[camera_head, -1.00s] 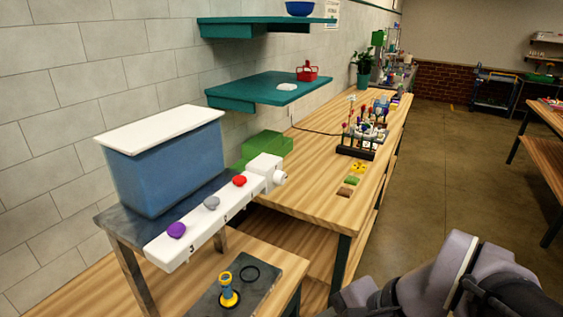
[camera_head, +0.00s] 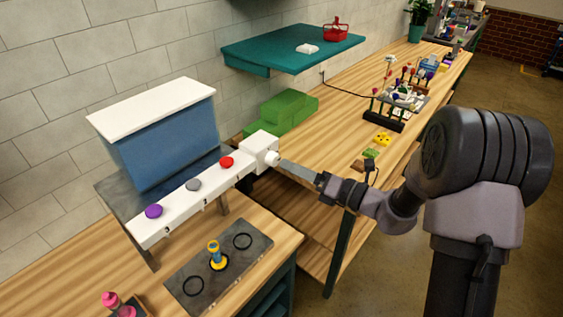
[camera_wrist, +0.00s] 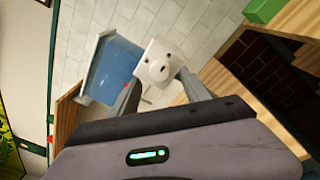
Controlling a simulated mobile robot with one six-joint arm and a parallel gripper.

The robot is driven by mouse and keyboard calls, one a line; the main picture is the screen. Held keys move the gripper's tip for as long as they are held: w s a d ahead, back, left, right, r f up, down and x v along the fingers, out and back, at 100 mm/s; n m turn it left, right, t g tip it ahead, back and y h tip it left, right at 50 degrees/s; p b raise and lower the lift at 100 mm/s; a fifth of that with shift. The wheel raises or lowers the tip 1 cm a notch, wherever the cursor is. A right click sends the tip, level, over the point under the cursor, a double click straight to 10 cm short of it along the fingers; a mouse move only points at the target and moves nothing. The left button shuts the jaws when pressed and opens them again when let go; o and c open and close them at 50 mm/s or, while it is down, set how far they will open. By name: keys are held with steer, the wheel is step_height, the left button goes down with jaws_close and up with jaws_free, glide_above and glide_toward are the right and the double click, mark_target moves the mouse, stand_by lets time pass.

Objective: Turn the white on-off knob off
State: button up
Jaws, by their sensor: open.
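The white on-off knob (camera_head: 272,158) sticks out of the right end face of a white block (camera_head: 259,146) at the end of a white control bar. In the wrist view the knob (camera_wrist: 157,69) is straight ahead, near the middle. My gripper (camera_head: 284,164) reaches in from the right, with its fingertips close to the knob. In the wrist view the gripper (camera_wrist: 158,77) is open, one finger on each side of the knob. I cannot tell whether either finger touches it.
The bar (camera_head: 178,207) carries purple, grey and red buttons in front of a blue tank (camera_head: 165,140) with a white lid. Below is a dark mat (camera_head: 196,284) with a yellow-and-blue piece. Green blocks (camera_head: 285,115) and a rack of flowers (camera_head: 384,112) stand on the bench behind.

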mark_target(276, 161)
steer(key=x, duration=0.4)
steer(key=shift+w+a, duration=0.15)
steer(key=shift+a, duration=0.05)
jaws_close()
steer(key=shift+n, duration=0.3)
steer(key=n+b, duration=0.2)
steer(key=n, duration=0.1)
steer(key=shift+n+b, duration=0.3)
steer(key=shift+b, duration=0.05)
steer(key=n+h+b, duration=0.1)
steer(key=n+b, duration=0.3)
steer(key=shift+f, duration=0.1)
steer(key=n+b, duration=0.5)
steer(key=b, duration=0.2)
steer(key=shift+s+a+n+h, duration=0.2)
steer(key=shift+n+h, duration=0.1)
steer(key=shift+n, duration=0.1)
steer(key=n+b, duration=0.2)
steer(key=b, duration=0.2)
steer(key=shift+n+t, duration=0.3)
steer(key=shift+t, duration=0.1)
steer(key=shift+r+b, duration=0.2)
steer(key=shift+b, duration=0.1)
